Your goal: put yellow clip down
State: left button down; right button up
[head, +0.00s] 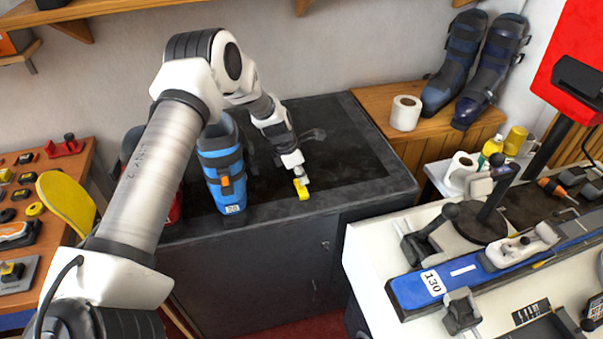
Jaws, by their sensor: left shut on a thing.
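The yellow clip (302,191) is a small bright piece at the tip of my left gripper (299,180). My left gripper points down and is shut on the clip. The clip is over the front part of the dark bench top (270,209); I cannot tell whether it touches the surface. The fingers are small in this view and their exact grip is hard to make out. My right gripper is not in view.
A blue ski boot (224,170) stands left of the clip on the dark bench, partly beside my arm. A white bench with a blue ski (408,291) is at right. Paper roll (405,113) and dark boots (455,62) stand behind. The bench right of the clip is clear.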

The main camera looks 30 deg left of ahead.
pick_arm(q)
jog(key=shift+f, duration=0.1)
jog(key=c, duration=1.2)
grip_release()
jog(key=b+v, duration=0.1)
jog(key=v, duration=1)
jog(key=s+d+f+m+g+y, duration=0.1)
jog(key=s+d+f+m, duration=0.55)
jog(key=f, duration=0.25)
jog(key=s+d+f+m+g, duration=0.1)
jog(key=s+d+f+m, duration=0.45)
jog(key=s+f, duration=0.25)
jog(key=s+d+f+m, duration=0.1)
jog(key=s+m, duration=0.4)
jog(key=s, duration=0.2)
jog(key=s+d+f+m+y, duration=0.1)
jog(key=s+d+f+m, duration=0.1)
jog(key=s+m, duration=0.3)
jog(key=s+d+f+m, duration=0.1)
jog(key=s+f+m, duration=0.1)
jog(key=s+m, duration=0.3)
jog(key=shift+s+d+g+y, duration=0.15)
jog(key=shift+s, duration=0.8)
jog(key=shift+s+d+g+y, duration=0.15)
jog(key=shift+s, duration=0.75)
